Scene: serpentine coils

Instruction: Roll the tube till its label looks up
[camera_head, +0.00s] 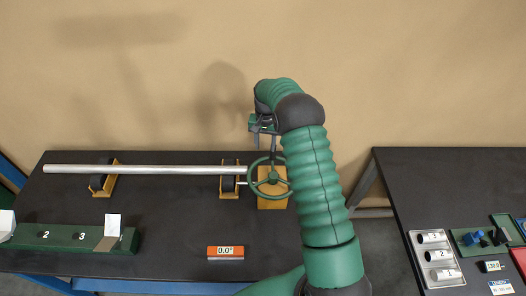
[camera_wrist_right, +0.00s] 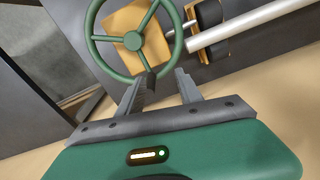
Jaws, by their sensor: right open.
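A long silver tube (camera_head: 150,169) lies across two roller stands on the dark table. No label shows on its visible side. The tube's end also shows in the right wrist view (camera_wrist_right: 240,27). A green handwheel (camera_head: 270,181) on a yellow block stands at the tube's right end; it fills the upper part of the right wrist view (camera_wrist_right: 137,42). My right gripper (camera_head: 262,136) is above and behind the handwheel. In the right wrist view its two fingers (camera_wrist_right: 165,82) are apart, close to the wheel's rim, with nothing clearly held. Whether they touch the rim cannot be told. My left gripper is not visible.
The left roller stand (camera_head: 104,179) and right roller stand (camera_head: 229,181) bear the tube. An orange readout (camera_head: 225,253) showing 0.0° sits at the front. A green numbered block (camera_head: 70,238) lies front left. A second table (camera_head: 430,185) at right holds a silver rack (camera_head: 436,257).

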